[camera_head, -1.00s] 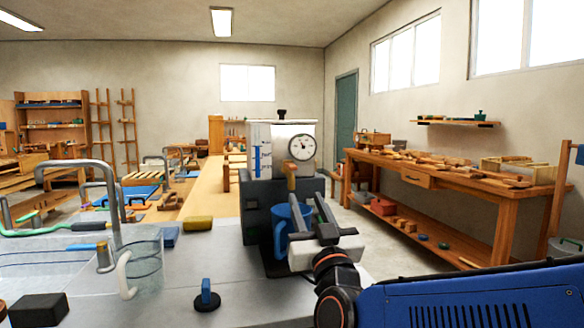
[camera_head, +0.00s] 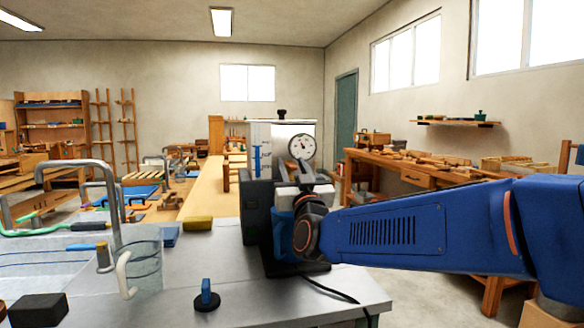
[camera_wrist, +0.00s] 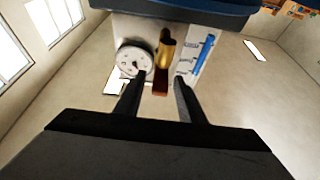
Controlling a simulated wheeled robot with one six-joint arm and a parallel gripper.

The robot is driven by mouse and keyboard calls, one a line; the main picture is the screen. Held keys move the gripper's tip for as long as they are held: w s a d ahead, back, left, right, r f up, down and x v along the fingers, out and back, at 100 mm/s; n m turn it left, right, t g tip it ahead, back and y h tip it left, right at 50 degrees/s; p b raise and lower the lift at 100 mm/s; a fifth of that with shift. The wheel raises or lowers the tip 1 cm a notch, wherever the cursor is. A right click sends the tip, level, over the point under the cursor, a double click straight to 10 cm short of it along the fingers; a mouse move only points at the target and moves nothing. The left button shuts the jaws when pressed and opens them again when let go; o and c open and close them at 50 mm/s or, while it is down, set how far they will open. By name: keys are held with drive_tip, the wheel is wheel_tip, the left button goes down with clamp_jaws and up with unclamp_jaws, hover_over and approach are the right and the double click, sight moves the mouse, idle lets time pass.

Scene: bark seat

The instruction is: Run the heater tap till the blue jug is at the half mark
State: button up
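The heater (camera_head: 282,130) is a pale metal box with a round dial and a blue sight gauge (camera_head: 258,160). Its brass tap (camera_wrist: 166,48) with a brown handle (camera_wrist: 160,82) shows in the wrist view. My gripper (camera_wrist: 159,90) is open, one finger on each side of the handle, with gaps visible. In the head view my wrist hides the tap and most of the gripper. The blue jug (camera_head: 283,226) stands below the tap, largely hidden behind my wrist. Its water level and half mark cannot be seen.
A black cord runs along the counter's right side. A wooden workbench (camera_head: 417,175) stands at the right.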

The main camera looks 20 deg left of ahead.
drive_tip(key=shift+w+a, duration=0.15)
drive_tip(key=shift+w, duration=0.05)
drive_tip(key=shift+r, duration=0.1)
clamp_jaws()
